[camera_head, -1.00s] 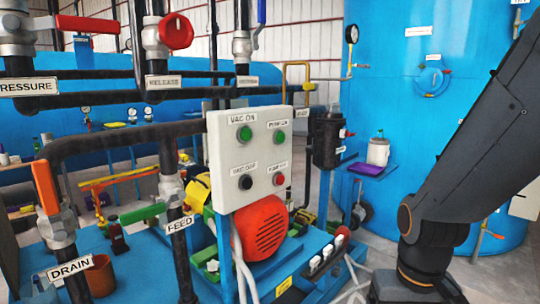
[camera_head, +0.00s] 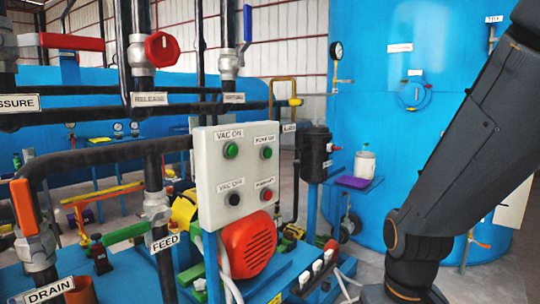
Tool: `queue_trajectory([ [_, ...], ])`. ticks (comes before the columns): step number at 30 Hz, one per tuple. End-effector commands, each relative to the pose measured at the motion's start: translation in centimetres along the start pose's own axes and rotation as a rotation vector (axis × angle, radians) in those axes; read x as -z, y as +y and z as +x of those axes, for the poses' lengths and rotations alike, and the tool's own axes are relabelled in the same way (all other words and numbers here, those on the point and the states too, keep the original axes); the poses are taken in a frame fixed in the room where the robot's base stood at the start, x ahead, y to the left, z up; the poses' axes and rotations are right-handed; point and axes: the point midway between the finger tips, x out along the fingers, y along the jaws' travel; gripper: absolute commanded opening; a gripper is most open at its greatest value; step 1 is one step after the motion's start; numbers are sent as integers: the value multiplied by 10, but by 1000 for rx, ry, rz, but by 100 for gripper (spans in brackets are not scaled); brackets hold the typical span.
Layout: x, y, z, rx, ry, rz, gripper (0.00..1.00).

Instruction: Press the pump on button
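A light grey control box (camera_head: 221,195) stands on a blue post left of centre. It carries two green buttons on top and a black and a red button below. The upper left green button (camera_head: 231,151) is labelled VAC ON. The upper right green button (camera_head: 266,152) sits under a small label that appears to read PUMP ON. The lower left black button (camera_head: 234,199) is labelled VAC OFF. The lower right red button (camera_head: 266,195) has a blurred label. My dark arm rises at the right side, apart from the box. My gripper is out of view.
Pipes with labelled valves stand left of the box: a red RELEASE valve (camera_head: 161,49), an orange DRAIN handle (camera_head: 25,207) and a green FEED handle (camera_head: 126,232). A red motor (camera_head: 248,245) sits below the box. A blue tank (camera_head: 400,130) stands behind at right.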

Motion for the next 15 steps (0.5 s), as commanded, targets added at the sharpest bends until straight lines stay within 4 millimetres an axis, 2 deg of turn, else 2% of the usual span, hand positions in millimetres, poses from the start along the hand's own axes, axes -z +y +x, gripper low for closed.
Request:
queue_trajectory([
  [1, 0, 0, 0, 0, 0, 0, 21],
  [5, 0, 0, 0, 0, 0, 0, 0],
  [15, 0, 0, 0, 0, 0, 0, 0],
])
